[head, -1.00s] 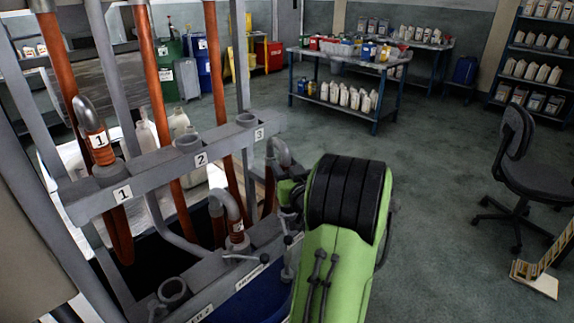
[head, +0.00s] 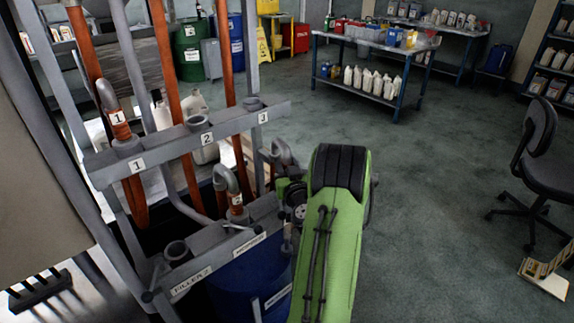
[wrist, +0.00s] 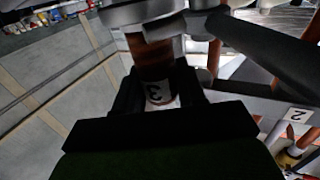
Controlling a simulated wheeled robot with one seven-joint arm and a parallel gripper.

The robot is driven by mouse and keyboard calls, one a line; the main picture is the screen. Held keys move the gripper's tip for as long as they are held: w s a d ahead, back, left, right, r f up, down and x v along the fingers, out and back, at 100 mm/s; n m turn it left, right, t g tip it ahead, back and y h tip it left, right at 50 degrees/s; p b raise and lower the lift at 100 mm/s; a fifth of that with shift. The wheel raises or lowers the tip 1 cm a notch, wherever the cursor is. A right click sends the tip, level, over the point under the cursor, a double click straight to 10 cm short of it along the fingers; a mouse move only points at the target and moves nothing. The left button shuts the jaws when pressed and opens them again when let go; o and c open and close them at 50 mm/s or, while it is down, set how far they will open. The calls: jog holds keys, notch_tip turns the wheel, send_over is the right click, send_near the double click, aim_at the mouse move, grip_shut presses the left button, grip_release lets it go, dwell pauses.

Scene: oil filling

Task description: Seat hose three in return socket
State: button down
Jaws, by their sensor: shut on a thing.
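Hose three (wrist: 157,92) is between the fingers of my gripper (wrist: 157,100) in the wrist view, with its "3" label showing. My gripper is shut on it. In the head view its grey elbow (head: 283,152) shows just above my gripper (head: 288,185), right of the rack. The upper rail (head: 170,150) carries sockets marked 1, 2 and 3. The socket beside label 3 (head: 252,103) looks empty, and the elbow is lower and to its right, apart from it. Hose three's lower end is hidden in the head view.
Hose one (head: 115,115) stands in socket 1. Another elbowed hose (head: 233,195) stands in the lower rail, near an empty socket (head: 177,250) marked FILLER 2. A blue drum (head: 235,285) is below. Socket 2 (head: 198,123) looks empty. Open floor (head: 430,200) lies to the right.

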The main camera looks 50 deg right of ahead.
jog(key=shift+c, duration=2.1)
grip_release()
jog(key=shift+s+f, duration=0.1)
jog(key=shift+b+v, duration=2.5)
jog(key=shift+b, duration=0.4)
